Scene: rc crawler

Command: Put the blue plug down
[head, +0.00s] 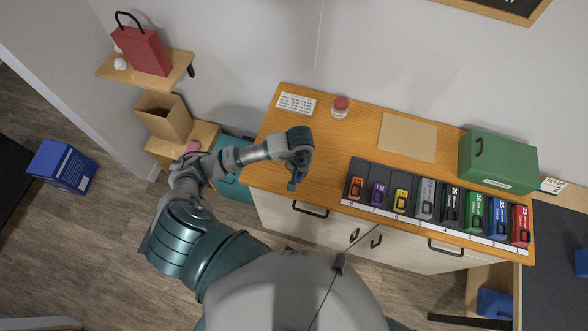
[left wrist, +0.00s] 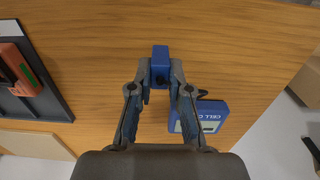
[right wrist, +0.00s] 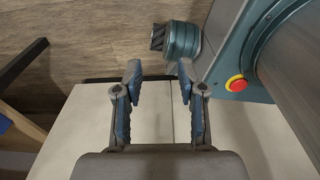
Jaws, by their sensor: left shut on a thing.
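A blue plug (left wrist: 160,65) sits between the fingertips of my left gripper (left wrist: 160,84), which is shut on it, above the wooden counter. In the head view my left gripper (head: 295,172) is over the counter's left part, and a small bit of blue (head: 291,187) shows below it. A blue box (left wrist: 208,116) with white lettering and a dark cable loop lies right beside the gripper in the left wrist view. I cannot tell whether the plug touches the counter. My right gripper (right wrist: 158,80) is open and empty, over the pale cabinet front and floor.
A dark tray (head: 352,166) with a row of coloured modules stands to the right. A red-lidded jar (head: 340,107), a white card (head: 296,103), a tan board (head: 408,137) and a green box (head: 497,163) are at the back. The counter between gripper and tray is bare.

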